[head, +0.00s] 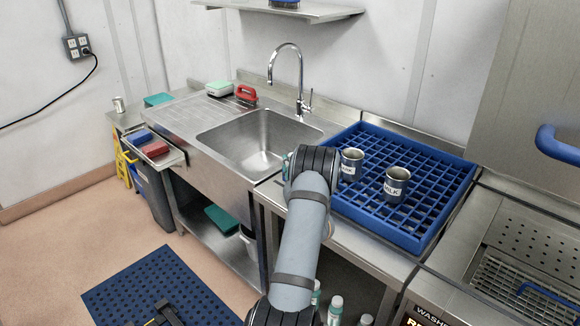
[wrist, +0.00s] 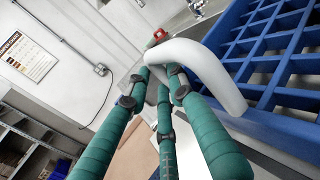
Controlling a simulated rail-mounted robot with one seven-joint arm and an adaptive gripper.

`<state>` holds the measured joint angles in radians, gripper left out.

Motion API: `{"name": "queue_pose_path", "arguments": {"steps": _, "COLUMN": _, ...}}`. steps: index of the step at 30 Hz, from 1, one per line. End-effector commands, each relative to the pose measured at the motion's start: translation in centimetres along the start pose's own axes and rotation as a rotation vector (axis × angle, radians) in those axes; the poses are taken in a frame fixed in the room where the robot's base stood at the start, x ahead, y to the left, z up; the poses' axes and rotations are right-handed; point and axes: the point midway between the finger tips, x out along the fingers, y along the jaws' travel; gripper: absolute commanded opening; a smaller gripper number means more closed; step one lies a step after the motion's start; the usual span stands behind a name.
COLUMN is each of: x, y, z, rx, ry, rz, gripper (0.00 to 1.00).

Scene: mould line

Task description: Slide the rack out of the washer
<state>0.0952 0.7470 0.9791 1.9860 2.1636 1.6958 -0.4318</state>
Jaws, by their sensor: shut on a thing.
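The blue rack (head: 388,236) lies flat on the steel table between the sink and the washer (head: 470,305). Its right edge appears clear of the washer opening. Two metal mugs (head: 396,184) stand upright in it, at least one labelled MILK. My gripper is at the rack's left side, mostly hidden by my arm in the head view, with a bit of teal finger (head: 287,163) showing. In the wrist view, my gripper's teal fingers (wrist: 166,75) are closed around a white curved handle (wrist: 205,75) at the blue rack wall (wrist: 285,130).
The sink (head: 262,140) with its tap is left of the rack. The washer's hood with a blue handle (head: 560,145) is raised at right. A blue floor mat (head: 160,290) lies at lower left. A drainboard holds a red-handled brush (head: 246,95).

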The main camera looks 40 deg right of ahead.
Motion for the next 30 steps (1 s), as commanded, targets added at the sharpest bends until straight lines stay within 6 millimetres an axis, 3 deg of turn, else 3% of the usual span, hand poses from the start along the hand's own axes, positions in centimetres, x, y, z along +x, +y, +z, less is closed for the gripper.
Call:
{"name": "queue_pose_path", "arguments": {"steps": 2, "x": 0.0, "y": 0.0, "z": 0.0, "rx": -0.002, "ry": 0.0, "rz": 0.001, "gripper": 0.0}}
{"name": "queue_pose_path", "arguments": {"steps": 3, "x": 0.0, "y": 0.0, "z": 0.0, "rx": -0.002, "ry": 0.0, "rz": 0.0, "gripper": 0.23}}
{"name": "queue_pose_path", "arguments": {"steps": 7, "x": 0.0, "y": 0.0, "z": 0.0, "rx": -0.001, "ry": 0.001, "rz": 0.0, "gripper": 0.3}}
{"name": "queue_pose_path", "arguments": {"steps": 15, "x": -0.1, "y": -0.1, "z": -0.1, "rx": 0.0, "ry": 0.001, "rz": -0.001, "gripper": 0.3}}
{"name": "queue_pose_path", "arguments": {"steps": 19, "x": -1.1, "y": -0.1, "z": -0.1, "rx": -0.001, "ry": 0.003, "rz": -0.001, "gripper": 0.3}}
{"name": "queue_pose_path", "arguments": {"steps": 30, "x": -8.6, "y": -0.1, "z": -0.1, "rx": 0.002, "ry": 0.004, "rz": -0.004, "gripper": 0.3}}
